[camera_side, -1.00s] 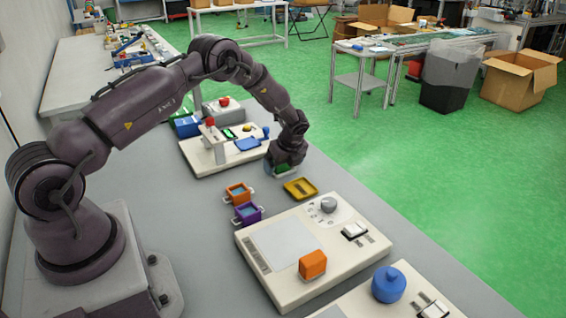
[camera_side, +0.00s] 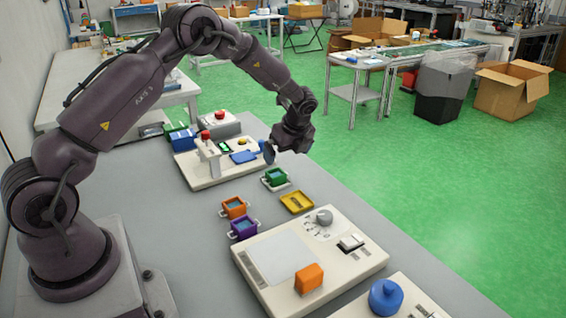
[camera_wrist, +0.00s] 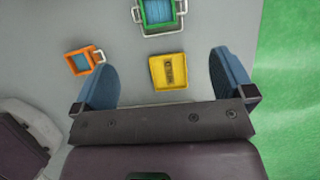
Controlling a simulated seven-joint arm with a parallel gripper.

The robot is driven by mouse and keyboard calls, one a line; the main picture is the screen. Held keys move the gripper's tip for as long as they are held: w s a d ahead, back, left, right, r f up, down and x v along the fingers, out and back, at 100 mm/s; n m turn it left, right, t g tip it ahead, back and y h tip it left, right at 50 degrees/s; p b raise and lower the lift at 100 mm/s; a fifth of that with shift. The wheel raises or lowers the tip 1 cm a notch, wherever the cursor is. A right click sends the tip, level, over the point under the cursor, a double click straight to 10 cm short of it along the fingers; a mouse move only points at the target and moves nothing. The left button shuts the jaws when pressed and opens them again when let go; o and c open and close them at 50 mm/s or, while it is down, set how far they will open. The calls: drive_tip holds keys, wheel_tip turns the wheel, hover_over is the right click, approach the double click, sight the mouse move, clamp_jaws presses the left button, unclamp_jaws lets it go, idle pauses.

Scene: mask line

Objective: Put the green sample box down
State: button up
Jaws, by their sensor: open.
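The green sample box (camera_side: 275,177), with a blue inside and wire handles, sits upright on the grey table, behind the yellow tray in the side view. In the wrist view the green box (camera_wrist: 160,14) is at the top edge, partly cut off and beyond my fingertips. My gripper (camera_side: 286,150) is above and apart from the box in the side view. In the wrist view my gripper (camera_wrist: 166,75) has its two blue fingers wide apart with nothing between them but the view of the table and yellow tray below.
The yellow tray (camera_side: 297,201) lies in front of the green box. Orange (camera_side: 234,207) and purple (camera_side: 244,228) boxes stand to its left. A white device with a red knob (camera_side: 205,135) is behind left; a larger panel (camera_side: 280,260) is in front. The table's right edge is close.

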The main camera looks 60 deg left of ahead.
drive_tip(key=s+d+r+n+t+h, duration=0.1)
drive_tip(key=s+d+r+n, duration=0.3)
drive_tip(key=r, duration=0.5)
drive_tip(key=s+d+r+n+t, duration=0.1)
drive_tip(key=s+d+r+n, duration=0.3)
drive_tip(key=r, duration=0.6)
drive_tip(key=s+d+r+n+t+h, duration=0.1)
drive_tip(key=s+d+n, duration=0.3)
drive_tip(key=s, duration=0.6)
drive_tip(key=s+d+r+n+t+h, duration=0.2)
drive_tip(key=s+d+n, duration=0.3)
drive_tip(key=s, duration=0.6)
drive_tip(key=shift+d+r+n+t, duration=0.3)
drive_tip(key=shift+r+n, duration=0.2)
drive_tip(key=shift+r, duration=0.3)
